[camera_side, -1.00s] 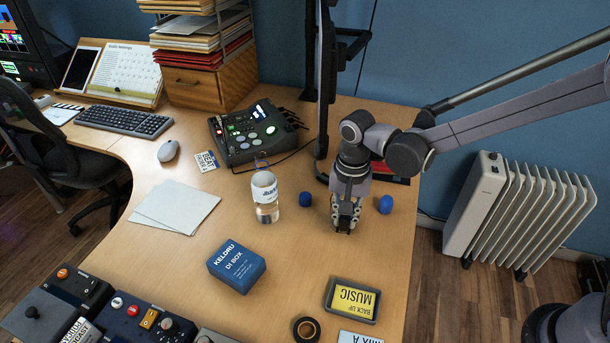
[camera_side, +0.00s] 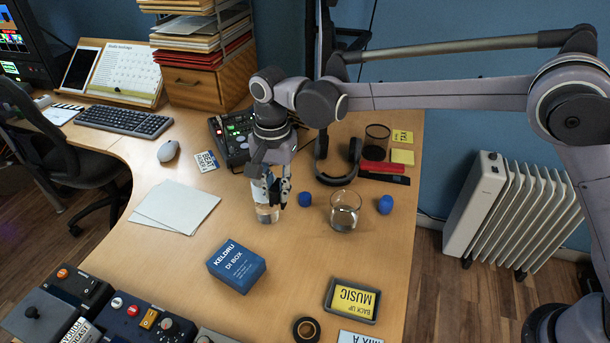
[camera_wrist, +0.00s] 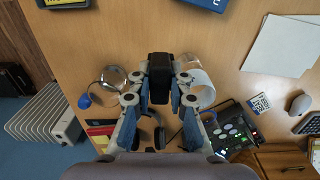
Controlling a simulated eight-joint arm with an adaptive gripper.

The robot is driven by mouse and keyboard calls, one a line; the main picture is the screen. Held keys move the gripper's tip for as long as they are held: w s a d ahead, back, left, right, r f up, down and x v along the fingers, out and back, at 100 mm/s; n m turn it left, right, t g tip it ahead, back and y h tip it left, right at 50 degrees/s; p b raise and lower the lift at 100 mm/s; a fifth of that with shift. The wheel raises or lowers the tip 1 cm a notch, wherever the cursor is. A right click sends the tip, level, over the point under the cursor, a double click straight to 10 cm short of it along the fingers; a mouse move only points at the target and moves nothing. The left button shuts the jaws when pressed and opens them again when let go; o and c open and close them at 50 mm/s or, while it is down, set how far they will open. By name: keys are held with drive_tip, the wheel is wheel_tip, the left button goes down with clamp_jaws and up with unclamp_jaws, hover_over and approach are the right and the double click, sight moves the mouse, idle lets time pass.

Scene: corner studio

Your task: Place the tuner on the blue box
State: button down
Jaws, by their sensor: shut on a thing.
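My gripper (camera_side: 268,203) hangs over the desk beside the bottle with the white label (camera_side: 264,212), partly covering it in the side view. In the wrist view my gripper (camera_wrist: 160,92) is shut on a small black block, which looks like the tuner (camera_wrist: 160,70). In the side view the tuner is mostly hidden by the fingers. The blue box (camera_side: 237,267), marked KELDRU DI BOX, lies flat on the desk in front of the gripper, apart from it. A corner of it shows at the top of the wrist view (camera_wrist: 206,3). Its top is bare.
A clear glass (camera_side: 345,211) stands right of my gripper, between two blue caps (camera_side: 305,199) (camera_side: 385,204). Headphones (camera_side: 338,165) and a mixer (camera_side: 232,143) lie behind. Desk around the blue box is clear.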

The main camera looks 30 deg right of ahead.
drive_tip(key=a+f, duration=0.2)
drive_tip(key=a, duration=0.2)
drive_tip(key=s+a+f, duration=0.1)
drive_tip(key=a+f, duration=0.1)
drive_tip(key=a, duration=0.2)
drive_tip(key=a+f, duration=0.2)
drive_tip(key=a, duration=0.2)
drive_tip(key=shift+s+a+f, duration=0.1)
drive_tip(key=shift+s+f, duration=0.3)
drive_tip(key=shift+f, duration=2)
drive_tip(key=shift+f, duration=0.15)
drive_tip(key=c, duration=1.3)
unclamp_jaws()
drive_tip(key=shift+o, duration=0.2)
